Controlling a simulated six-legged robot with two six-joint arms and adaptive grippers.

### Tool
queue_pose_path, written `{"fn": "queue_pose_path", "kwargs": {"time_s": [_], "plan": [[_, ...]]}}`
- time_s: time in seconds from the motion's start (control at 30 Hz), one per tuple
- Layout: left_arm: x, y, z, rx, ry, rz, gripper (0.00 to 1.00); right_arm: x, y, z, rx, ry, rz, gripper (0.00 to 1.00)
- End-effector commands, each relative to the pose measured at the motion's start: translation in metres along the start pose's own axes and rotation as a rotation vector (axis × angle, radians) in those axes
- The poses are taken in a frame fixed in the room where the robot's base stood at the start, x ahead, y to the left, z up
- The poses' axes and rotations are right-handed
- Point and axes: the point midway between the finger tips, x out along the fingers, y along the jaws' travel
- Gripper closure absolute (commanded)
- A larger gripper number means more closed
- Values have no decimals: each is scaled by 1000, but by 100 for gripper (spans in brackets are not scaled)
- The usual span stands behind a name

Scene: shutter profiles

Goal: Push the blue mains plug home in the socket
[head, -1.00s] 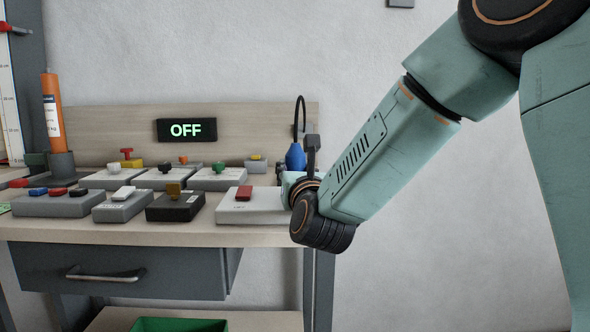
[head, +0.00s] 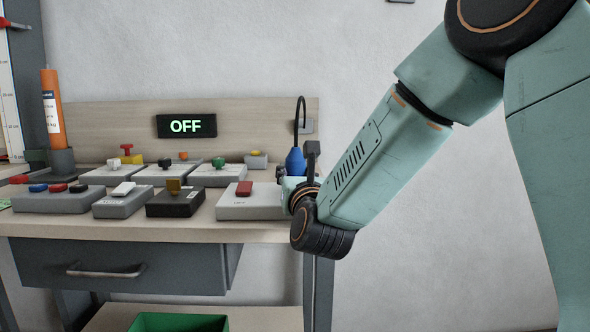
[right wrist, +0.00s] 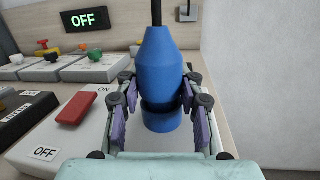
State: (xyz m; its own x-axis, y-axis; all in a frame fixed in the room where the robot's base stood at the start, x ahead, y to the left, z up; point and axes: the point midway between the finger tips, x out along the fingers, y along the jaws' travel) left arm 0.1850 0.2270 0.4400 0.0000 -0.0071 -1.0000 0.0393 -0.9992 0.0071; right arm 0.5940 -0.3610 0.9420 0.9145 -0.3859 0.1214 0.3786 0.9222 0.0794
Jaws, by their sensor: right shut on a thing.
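The blue mains plug (right wrist: 160,78) stands upright between the purple finger pads of my right gripper (right wrist: 158,115) in the right wrist view. The pads are shut on its lower body. In the head view only the top of the blue plug (head: 295,160) shows, with a black cable rising from it; my right wrist hides the rest. The socket under the plug is hidden in both views, so I cannot tell how deep the plug sits. My left gripper is not in view.
A grey box with a red rocker switch (head: 244,187) stands just left of my right gripper. Several other switch boxes (head: 173,203) fill the bench to the left. A display (head: 186,126) on the back board reads OFF. Free space lies right of the bench.

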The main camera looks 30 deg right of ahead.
Motion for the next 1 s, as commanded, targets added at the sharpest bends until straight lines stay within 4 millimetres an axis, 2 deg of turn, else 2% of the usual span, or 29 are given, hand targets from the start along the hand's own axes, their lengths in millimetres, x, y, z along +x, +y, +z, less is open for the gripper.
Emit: {"fn": "queue_pose_path", "kwargs": {"time_s": [0.2,0.23,0.53,0.87,1.0], "plan": [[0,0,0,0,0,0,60,-1,-1,-5,0,0,0,100],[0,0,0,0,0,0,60,-1,0,-5,0,0,0,62],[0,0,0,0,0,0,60,-1,-1,-6,0,5,0,36],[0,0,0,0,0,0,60,-3,-1,-8,0,10,0,36],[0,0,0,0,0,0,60,-17,0,-9,-2,12,2,36]]}}
